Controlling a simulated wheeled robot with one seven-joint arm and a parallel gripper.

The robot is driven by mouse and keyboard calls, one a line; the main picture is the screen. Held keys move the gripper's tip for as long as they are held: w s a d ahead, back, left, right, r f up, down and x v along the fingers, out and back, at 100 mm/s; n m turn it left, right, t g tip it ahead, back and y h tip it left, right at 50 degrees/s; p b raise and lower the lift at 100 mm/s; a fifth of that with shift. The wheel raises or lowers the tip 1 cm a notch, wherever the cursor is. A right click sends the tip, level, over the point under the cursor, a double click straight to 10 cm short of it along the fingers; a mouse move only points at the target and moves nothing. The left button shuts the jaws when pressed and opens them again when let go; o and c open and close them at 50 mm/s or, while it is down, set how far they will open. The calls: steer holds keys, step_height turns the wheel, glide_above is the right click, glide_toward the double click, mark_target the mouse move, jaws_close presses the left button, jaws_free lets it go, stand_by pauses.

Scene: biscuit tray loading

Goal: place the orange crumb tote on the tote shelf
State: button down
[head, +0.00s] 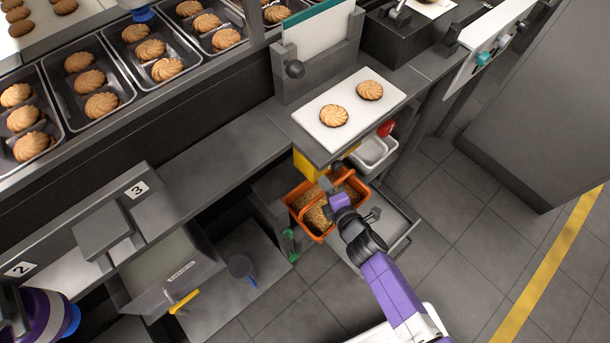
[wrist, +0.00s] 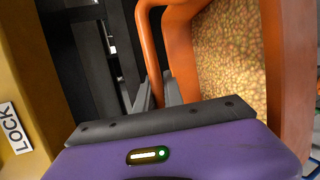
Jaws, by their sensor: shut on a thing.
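The orange crumb tote (head: 304,226) is full of tan crumbs and sits below the counter end in the head view. In the wrist view its orange wall (wrist: 180,45) and crumbs (wrist: 230,60) fill the right side. My gripper (head: 326,184) reaches over the tote and is shut on its orange handle (wrist: 152,50). The fingertips are partly hidden behind the gripper body in the wrist view. A grey flat surface with a raised edge (head: 402,237) lies beside and partly under the tote; I cannot tell whether the tote touches it or whether it is the tote shelf.
A yellow part (head: 306,166) with a LOCK label (wrist: 15,135) stands close beside the tote. White bins (head: 372,153) and a red item (head: 386,128) are behind it. The counter with a white board (head: 349,108) and two biscuits overhangs. Open floor (head: 445,215) lies right.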

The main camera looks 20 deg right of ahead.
steer(key=w+a+b, duration=0.2)
steer(key=w+a, duration=0.1)
steer(key=w, duration=0.5)
step_height(320, 180, down, 7)
steer(key=b, duration=0.7)
steer(key=shift+d, duration=0.2)
steer(key=shift+w, duration=0.1)
steer(key=shift+f+b, duration=0.1)
steer(key=shift+b, duration=0.2)
steer(key=c, duration=1.5)
jaws_free()
steer(key=shift+o, duration=0.2)
